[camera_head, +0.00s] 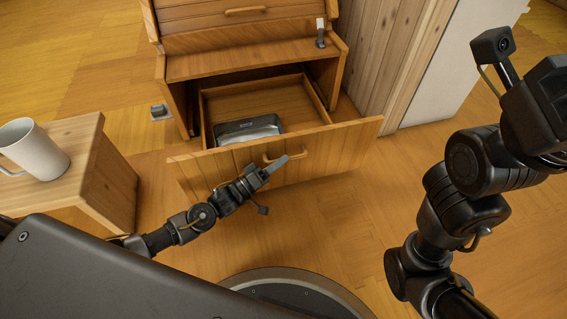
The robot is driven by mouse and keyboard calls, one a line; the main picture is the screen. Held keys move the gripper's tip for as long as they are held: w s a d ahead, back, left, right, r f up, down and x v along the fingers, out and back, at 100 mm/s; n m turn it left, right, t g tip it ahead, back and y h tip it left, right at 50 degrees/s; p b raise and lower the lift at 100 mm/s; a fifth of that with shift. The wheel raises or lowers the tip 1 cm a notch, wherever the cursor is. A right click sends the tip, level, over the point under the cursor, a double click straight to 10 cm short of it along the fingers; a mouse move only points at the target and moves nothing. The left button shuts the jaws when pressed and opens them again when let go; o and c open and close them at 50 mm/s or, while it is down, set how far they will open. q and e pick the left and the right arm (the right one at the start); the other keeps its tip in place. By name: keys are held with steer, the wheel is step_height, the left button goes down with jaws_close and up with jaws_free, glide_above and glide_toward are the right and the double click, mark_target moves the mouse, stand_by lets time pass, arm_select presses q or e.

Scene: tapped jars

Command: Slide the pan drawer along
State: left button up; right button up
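The pan drawer (340,146) is a wooden drawer pulled well out of the low wooden cabinet (238,64). A shallow grey metal pan (247,129) lies inside it, toward the front left. A wooden bar handle (267,158) is on the middle of the drawer front. My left gripper (277,165) is at this handle, its grey fingertip overlapping it in the head view. The gap between its fingers is hidden, so I cannot tell if it grips the handle. My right arm is raised at the right; its fingertips are out of view.
A white mug (33,150) stands on a small wooden side table (112,185) at the left. A small grey block (160,112) is beside the cabinet's left side, and a grey upright piece (321,33) is on its ledge. Floor (340,215) before the drawer is clear.

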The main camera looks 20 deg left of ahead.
arm_select(q)
steer(key=shift+x, duration=0.85)
steer(key=shift+c, duration=0.2)
jaws_close()
